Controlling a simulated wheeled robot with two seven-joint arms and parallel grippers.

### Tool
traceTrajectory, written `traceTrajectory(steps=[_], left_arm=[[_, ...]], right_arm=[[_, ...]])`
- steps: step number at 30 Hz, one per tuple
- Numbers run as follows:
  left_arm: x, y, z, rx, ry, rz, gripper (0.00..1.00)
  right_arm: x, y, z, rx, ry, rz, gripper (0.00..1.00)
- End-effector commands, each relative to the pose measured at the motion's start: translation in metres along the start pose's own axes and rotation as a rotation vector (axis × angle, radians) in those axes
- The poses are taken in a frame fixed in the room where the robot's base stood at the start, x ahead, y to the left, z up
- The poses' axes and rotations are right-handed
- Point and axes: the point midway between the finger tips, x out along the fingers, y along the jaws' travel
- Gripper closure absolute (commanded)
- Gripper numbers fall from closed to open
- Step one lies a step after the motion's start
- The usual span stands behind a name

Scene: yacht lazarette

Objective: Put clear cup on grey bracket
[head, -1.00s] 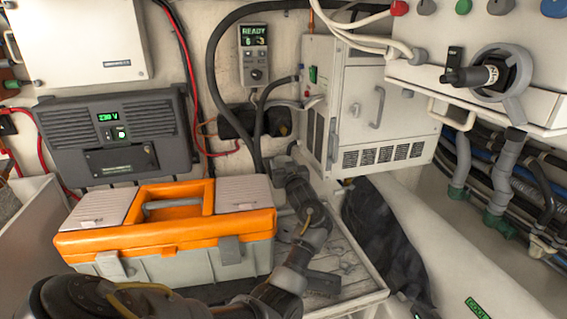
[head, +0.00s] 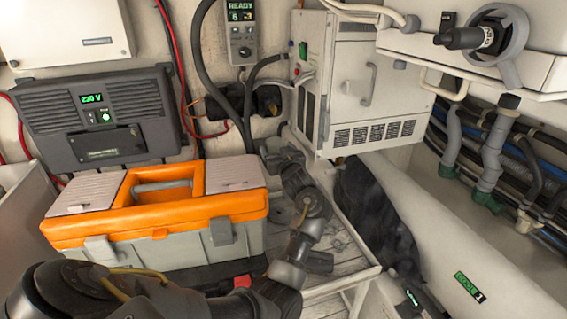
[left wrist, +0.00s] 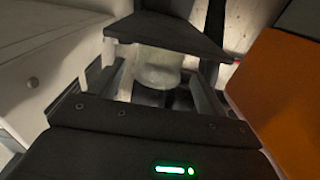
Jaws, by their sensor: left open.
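A pale, see-through round thing that looks like the clear cup (left wrist: 158,76) shows in the left wrist view, beyond the palm of my left gripper. The picture is dim there, and I cannot tell whether the cup lies between the fingers or past them. My left gripper (head: 272,153) is open, behind the right end of the toolbox in the head view, close to the back wall. A dark flat plate (left wrist: 168,36) crosses the upper middle of the wrist view; I cannot tell whether it is the grey bracket. I cannot make out cup or bracket in the head view.
An orange and grey toolbox (head: 160,228) stands beside my left arm. A white cabinet (head: 360,90) is right of the gripper. Cables and a READY handset (head: 241,30) are on the back wall. A worn bench top (head: 345,262) is partly bare right of my arm.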

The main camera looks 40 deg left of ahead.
Motion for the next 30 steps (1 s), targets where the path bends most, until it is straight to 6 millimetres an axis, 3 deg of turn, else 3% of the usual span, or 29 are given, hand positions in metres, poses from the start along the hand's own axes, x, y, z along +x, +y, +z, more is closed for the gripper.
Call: traceTrajectory(steps=[6,12,30], left_arm=[[-0.048,0.001,0.004,-0.004,-0.002,0.002,0.24],[-0.075,0.000,0.002,-0.002,-0.001,0.000,0.24],[-0.083,0.000,0.000,0.000,-0.001,-0.001,0.24]], right_arm=[[0.019,0.000,0.001,0.000,0.001,0.000,0.64],[0.025,0.000,0.002,0.000,0.001,0.001,0.64],[0.026,0.000,0.002,0.000,0.001,0.001,0.64]])
